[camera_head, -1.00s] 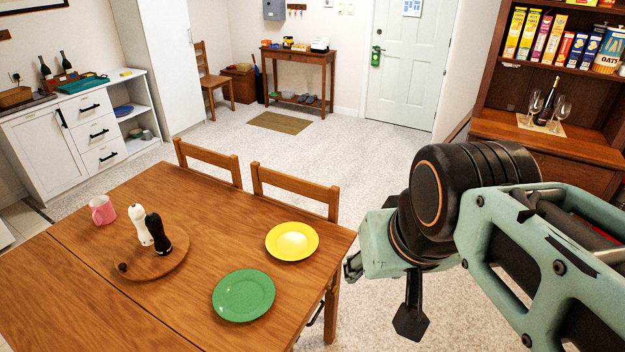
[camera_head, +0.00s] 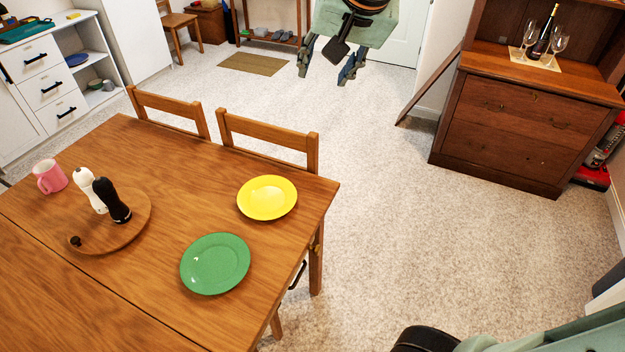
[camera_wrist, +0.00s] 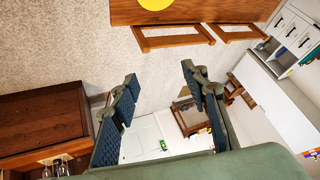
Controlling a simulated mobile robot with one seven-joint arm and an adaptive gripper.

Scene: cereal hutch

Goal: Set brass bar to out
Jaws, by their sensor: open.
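My gripper (camera_head: 328,62) hangs at the top middle of the head view, above the carpet and apart from any furniture. Its two fingers are spread and empty; the wrist view also shows them apart (camera_wrist: 160,75). No brass bar can be made out clearly.
On the table are a yellow plate (camera_head: 267,197), a green plate (camera_head: 215,263), a pink mug (camera_head: 50,177) and a round board with shakers. Two chairs (camera_head: 268,140) stand behind it. A bottle and glasses stand on the hutch ledge. Carpet between table and hutch is clear.

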